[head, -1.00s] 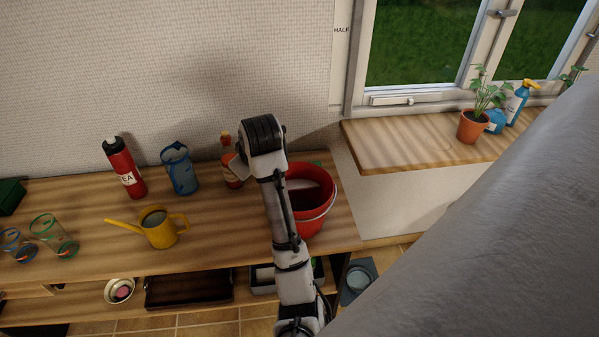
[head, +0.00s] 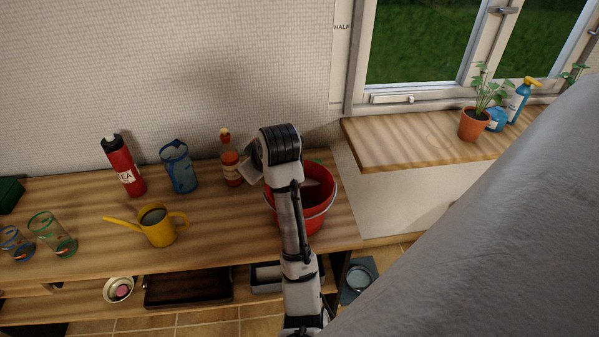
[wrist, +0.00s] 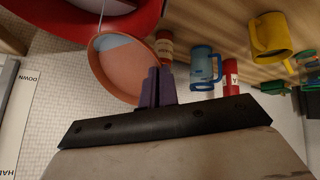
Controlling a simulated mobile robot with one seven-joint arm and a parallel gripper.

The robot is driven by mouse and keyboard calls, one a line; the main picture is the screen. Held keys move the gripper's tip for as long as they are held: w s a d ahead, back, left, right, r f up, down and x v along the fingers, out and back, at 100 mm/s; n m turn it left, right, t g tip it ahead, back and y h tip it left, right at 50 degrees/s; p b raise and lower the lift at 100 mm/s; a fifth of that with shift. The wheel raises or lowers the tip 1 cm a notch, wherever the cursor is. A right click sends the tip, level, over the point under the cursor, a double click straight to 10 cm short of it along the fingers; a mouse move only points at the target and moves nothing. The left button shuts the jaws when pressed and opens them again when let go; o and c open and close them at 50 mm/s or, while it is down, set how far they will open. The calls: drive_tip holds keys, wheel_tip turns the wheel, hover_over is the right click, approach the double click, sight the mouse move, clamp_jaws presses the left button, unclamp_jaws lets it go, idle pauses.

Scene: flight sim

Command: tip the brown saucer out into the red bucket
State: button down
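The brown saucer (wrist: 122,72) is in the wrist view, its round orange-brown face turned toward the camera and looking tilted. A pale blue-grey patch shows inside its upper edge; I cannot tell if it is liquid. My gripper (wrist: 156,86) is shut on the saucer's rim with its purple fingers. The red bucket (head: 320,214) stands on the wooden bench at its right end, partly covered by my arm. Its red wall (wrist: 62,28) is close by the saucer in the wrist view. In the head view my arm hides the fingers and saucer.
A sauce bottle (head: 231,165) stands just left of the bucket. A blue jug (head: 180,170), a red bottle (head: 123,167), a yellow watering can (head: 157,226) and glasses (head: 53,236) are further left. A wooden sill (head: 420,140) with a potted plant (head: 475,124) lies right.

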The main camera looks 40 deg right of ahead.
drive_tip(key=shift+s+d+r+m+t+y+b, duration=0.2)
drive_tip(key=shift+s+t+b, duration=0.25)
drive_tip(key=shift+t+b, duration=0.2)
drive_tip(key=shift+s+d+r+m+t+y+b, duration=0.1)
drive_tip(key=shift+s+d+r+t+y+b, duration=0.1)
drive_tip(key=shift+s+t+b, duration=0.35)
idle(0.8)
drive_tip(key=shift+s+d+r+m+t+y+b, duration=0.2)
drive_tip(key=shift+s+t+b, duration=0.25)
drive_tip(key=shift+t+b, duration=0.6)
drive_tip(key=shift+s+d+r+m+t+y+b, duration=0.2)
drive_tip(key=shift+s+t+b, duration=0.4)
drive_tip(key=shift+b, duration=0.65)
idle(0.9)
drive_tip(key=w+a+f+n+g+h+p, duration=0.2)
drive_tip(key=w+a+f+g+h+p, duration=0.2)
drive_tip(key=w+g+p, duration=0.4)
drive_tip(key=shift+w+a+f+n+g, duration=0.45)
drive_tip(key=shift+w+f+g, duration=0.25)
drive_tip(key=shift+w+g, duration=1.45)
drive_tip(key=shift+r, duration=0.1)
